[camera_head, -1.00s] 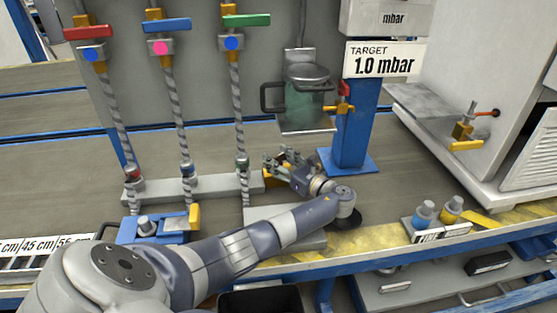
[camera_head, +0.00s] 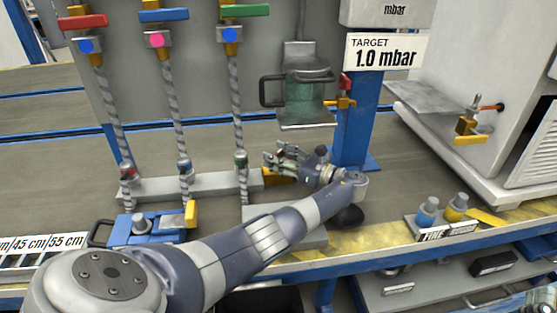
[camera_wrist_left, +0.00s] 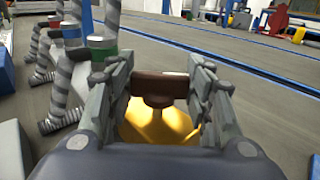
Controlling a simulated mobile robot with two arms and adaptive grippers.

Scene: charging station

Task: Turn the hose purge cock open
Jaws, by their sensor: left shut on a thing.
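The hose purge cock has a yellow brass body (camera_head: 277,177) at the right end of the grey hose manifold. In the left wrist view its brown-red handle (camera_wrist_left: 160,84) lies crosswise between the fingers, above the shiny yellow body (camera_wrist_left: 158,124). My left gripper (camera_head: 278,158) is shut on this handle, and it also shows in the left wrist view (camera_wrist_left: 160,88). In the head view the fingers hide most of the handle. A grey part at the lower right corner (camera_head: 542,297) looks like my right gripper, cut off by the edge.
Three braided hoses with red, blue and green levers (camera_head: 245,11) rise left of the cock.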

